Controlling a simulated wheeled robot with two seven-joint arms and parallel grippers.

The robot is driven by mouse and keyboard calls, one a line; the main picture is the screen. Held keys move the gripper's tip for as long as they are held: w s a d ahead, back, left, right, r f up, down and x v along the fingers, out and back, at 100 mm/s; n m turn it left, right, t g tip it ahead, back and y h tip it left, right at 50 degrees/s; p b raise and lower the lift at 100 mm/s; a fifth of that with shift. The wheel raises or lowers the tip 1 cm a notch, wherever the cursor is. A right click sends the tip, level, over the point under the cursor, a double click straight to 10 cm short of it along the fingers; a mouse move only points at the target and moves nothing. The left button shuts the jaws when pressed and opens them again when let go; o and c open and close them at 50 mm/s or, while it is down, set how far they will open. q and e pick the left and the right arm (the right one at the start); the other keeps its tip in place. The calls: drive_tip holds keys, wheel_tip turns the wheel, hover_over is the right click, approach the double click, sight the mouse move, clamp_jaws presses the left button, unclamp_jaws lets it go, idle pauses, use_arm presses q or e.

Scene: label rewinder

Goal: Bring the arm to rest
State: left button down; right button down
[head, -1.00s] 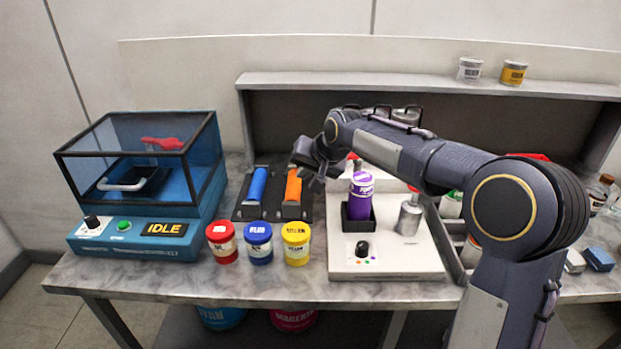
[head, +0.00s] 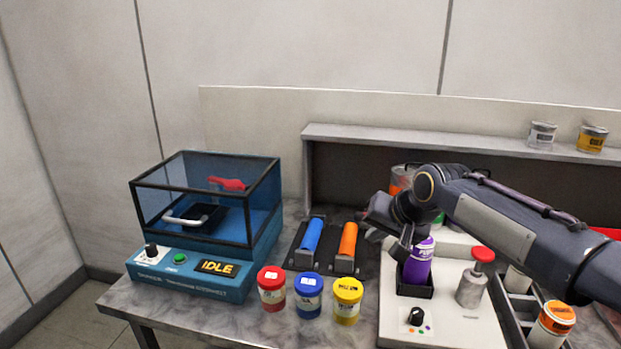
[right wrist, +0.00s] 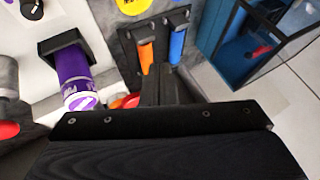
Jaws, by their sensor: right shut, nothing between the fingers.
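My right arm comes in from the right in the head view. Its gripper (head: 376,222) hangs above the bench, beside and a little above the purple bottle and near the orange roller. Its fingers are shut with nothing between them; they also show at the middle of the right wrist view (right wrist: 158,88). The purple bottle (head: 419,264) stands in a black holder on the white machine (head: 450,332), apart from the gripper in the wrist view (right wrist: 82,92). My left gripper is not in view.
A blue machine (head: 190,275) with a clear hood reads IDLE at the left. Blue (head: 312,236) and orange (head: 348,240) rollers lie in a dark rack. Red (head: 271,290), blue (head: 308,296) and yellow (head: 347,300) jars line the front. Cans (head: 541,135) stand on the shelf.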

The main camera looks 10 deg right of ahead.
drive_tip(key=s+d+f+n, duration=0.1)
drive_tip(key=s+d+f, duration=0.1)
drive_tip(key=s, duration=0.7)
drive_tip(key=s+d+f, duration=0.1)
drive_tip(key=s+f, duration=0.1)
drive_tip(key=s, duration=0.7)
drive_tip(key=s+a+f+n+g+y, duration=0.1)
drive_tip(key=s+a+f, duration=0.1)
drive_tip(key=s+f, duration=0.6)
drive_tip(key=s, duration=0.4)
drive_tip(key=shift+s+a+f+n+g, duration=0.25)
drive_tip(key=shift+s+f+n+g, duration=0.05)
drive_tip(key=shift+f+n, duration=0.1)
